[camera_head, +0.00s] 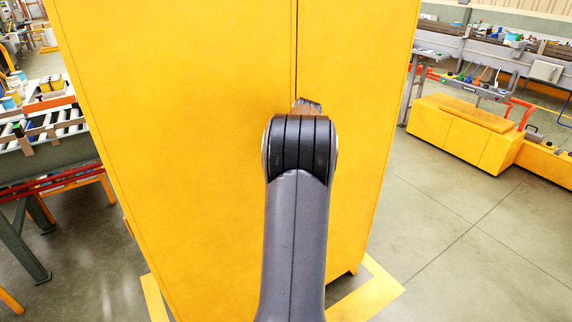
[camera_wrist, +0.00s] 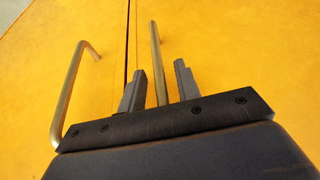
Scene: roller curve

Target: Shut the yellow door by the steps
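A tall yellow cabinet with a left door (camera_head: 190,120) and a right door (camera_head: 355,60) fills the middle of the head view. In the wrist view a narrow dark gap runs between the left door (camera_wrist: 60,30) and the right door (camera_wrist: 230,40). My gripper (camera_wrist: 159,68) is open in front of the doors. The right bar handle (camera_wrist: 155,38) shows between its two fingers; contact cannot be told. The left bar handle (camera_wrist: 68,95) stands left of the fingers. In the head view my arm hides the handles and most of the gripper.
A low yellow block (camera_head: 455,140) with an orange rail (camera_head: 515,118) stands to the right, possibly the steps. A roller conveyor (camera_head: 45,130) stands at the left. Yellow floor marking (camera_head: 368,292) lies around the cabinet's base. The grey floor (camera_head: 460,250) at right is clear.

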